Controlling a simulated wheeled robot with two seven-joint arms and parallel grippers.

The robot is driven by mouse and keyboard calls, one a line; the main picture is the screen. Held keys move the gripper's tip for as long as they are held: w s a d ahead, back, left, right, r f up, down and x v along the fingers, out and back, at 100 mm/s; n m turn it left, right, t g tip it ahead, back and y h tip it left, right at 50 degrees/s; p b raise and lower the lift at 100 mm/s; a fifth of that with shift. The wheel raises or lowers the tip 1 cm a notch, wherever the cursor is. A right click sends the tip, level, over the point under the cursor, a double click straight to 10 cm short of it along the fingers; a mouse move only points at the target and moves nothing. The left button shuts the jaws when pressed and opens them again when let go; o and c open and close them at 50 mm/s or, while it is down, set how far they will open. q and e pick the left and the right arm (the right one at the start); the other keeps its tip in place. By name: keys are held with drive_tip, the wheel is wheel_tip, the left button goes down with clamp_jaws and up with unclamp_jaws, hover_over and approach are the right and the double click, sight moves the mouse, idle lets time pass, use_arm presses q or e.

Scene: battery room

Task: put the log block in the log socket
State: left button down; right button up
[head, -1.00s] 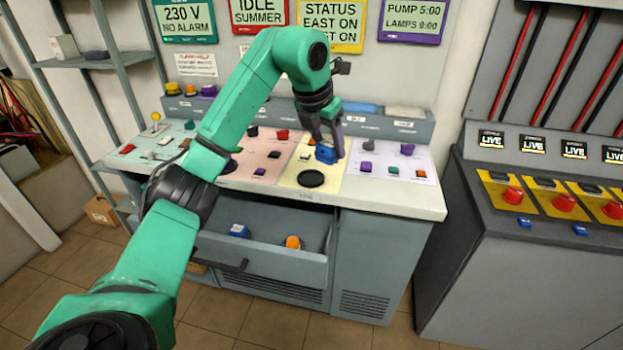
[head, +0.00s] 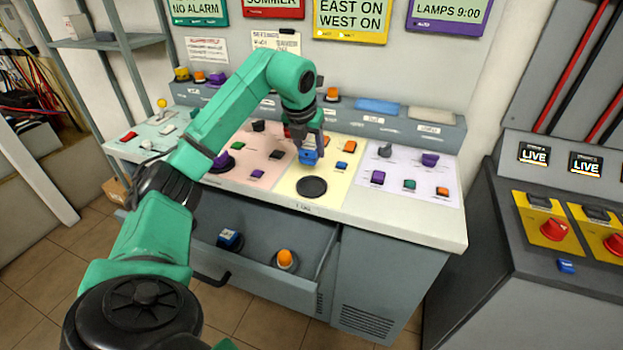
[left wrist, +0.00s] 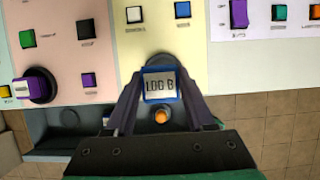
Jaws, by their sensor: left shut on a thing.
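My left gripper (head: 309,148) is shut on a small blue block (head: 309,157). In the left wrist view the gripper (left wrist: 160,92) has a finger on each side of the block, whose pale top face (left wrist: 160,85) reads "LOG B", the rest unclear. A round black socket (head: 311,187) lies in the front of the yellow panel (head: 285,190), with a small label on the counter edge below it. In the head view the block is held just behind the socket and apart from it; its exact height is hard to tell. My right gripper is not in view.
Small switches stand on the panels around, with a purple knob (head: 430,159) on the lilac panel. A breaker cabinet (head: 520,240) stands at right.

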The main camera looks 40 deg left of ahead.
sight(308, 161)
use_arm(q)
drive_tip(key=f, duration=0.8)
drive_tip(key=shift+w+f, duration=0.25)
drive_tip(key=shift+f, duration=0.3)
drive_tip(key=shift+w, duration=0.1)
drive_tip(key=shift+c, duration=1.3)
unclamp_jaws()
drive_tip(key=shift+f, duration=0.1)
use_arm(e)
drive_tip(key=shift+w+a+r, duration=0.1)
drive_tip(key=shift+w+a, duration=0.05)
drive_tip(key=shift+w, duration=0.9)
use_arm(q)
drive_tip(key=v, duration=1.2)
drive_tip(key=shift+d, duration=0.15)
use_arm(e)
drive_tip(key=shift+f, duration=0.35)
